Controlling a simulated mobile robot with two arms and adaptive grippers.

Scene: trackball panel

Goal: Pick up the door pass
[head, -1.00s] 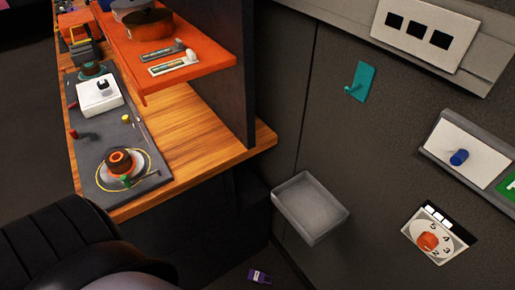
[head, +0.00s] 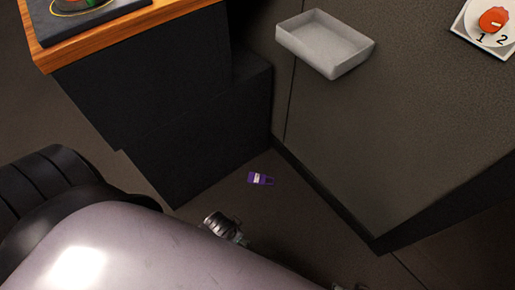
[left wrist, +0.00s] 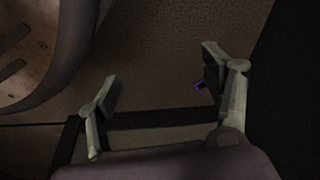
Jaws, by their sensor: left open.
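The door pass is a small purple tag (head: 260,179) with a pale label, lying flat on the dark floor near the wall corner. In the left wrist view a purple edge of it (left wrist: 200,85) shows beside the right-hand finger, which may hide the rest. My left gripper (left wrist: 162,80) is open, its two fingers wide apart with nothing between them but floor. In the head view my large grey arm fills the lower left, and its fingers are not clearly seen. My right gripper is not in view.
A dark cabinet base (head: 190,120) stands left of the pass under the wooden counter (head: 50,58). A grey tray (head: 325,45) is fixed on the wall (head: 400,130) above it. An orange dial (head: 494,19) is at the upper right. Floor around the pass is clear.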

